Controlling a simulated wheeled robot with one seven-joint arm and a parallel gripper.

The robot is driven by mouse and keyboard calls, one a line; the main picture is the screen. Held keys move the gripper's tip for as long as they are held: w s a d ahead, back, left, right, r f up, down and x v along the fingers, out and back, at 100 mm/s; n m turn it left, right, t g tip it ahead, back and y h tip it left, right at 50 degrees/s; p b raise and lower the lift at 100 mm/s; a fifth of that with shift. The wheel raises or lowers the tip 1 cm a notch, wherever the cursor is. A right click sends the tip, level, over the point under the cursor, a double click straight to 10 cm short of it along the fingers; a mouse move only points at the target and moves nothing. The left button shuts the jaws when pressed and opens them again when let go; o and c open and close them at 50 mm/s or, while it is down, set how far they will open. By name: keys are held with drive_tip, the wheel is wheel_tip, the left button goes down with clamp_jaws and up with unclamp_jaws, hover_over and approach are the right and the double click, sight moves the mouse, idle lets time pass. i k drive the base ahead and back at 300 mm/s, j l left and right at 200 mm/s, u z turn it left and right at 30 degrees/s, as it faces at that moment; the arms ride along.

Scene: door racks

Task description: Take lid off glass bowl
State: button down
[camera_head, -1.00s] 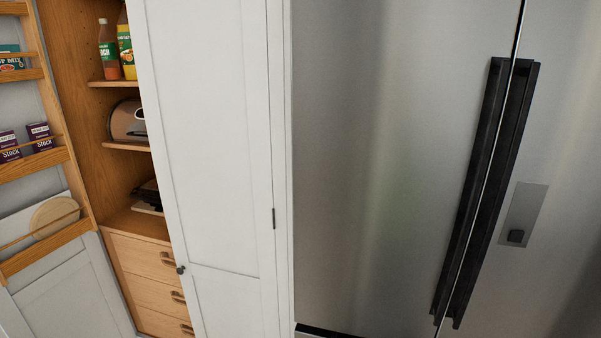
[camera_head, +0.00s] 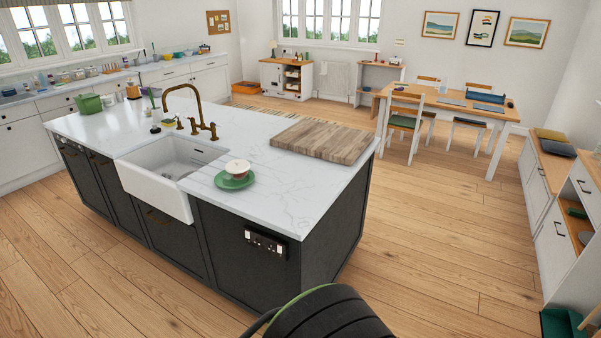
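I cannot make out a glass bowl with a lid for certain. A small white and reddish bowl or cup (camera_head: 238,168) stands on a green plate (camera_head: 233,181) near the front edge of the kitchen island; I cannot tell whether it has a lid. Small glass-like containers (camera_head: 62,77) stand in a row on the back left counter, too small to tell apart. My gripper is not in view.
A dining table (camera_head: 450,103) with chairs stands at the back right. Wooden floor (camera_head: 430,240) is clear right of the island.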

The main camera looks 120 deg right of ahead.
sight(235, 167)
drive_tip(key=z, duration=3.7)
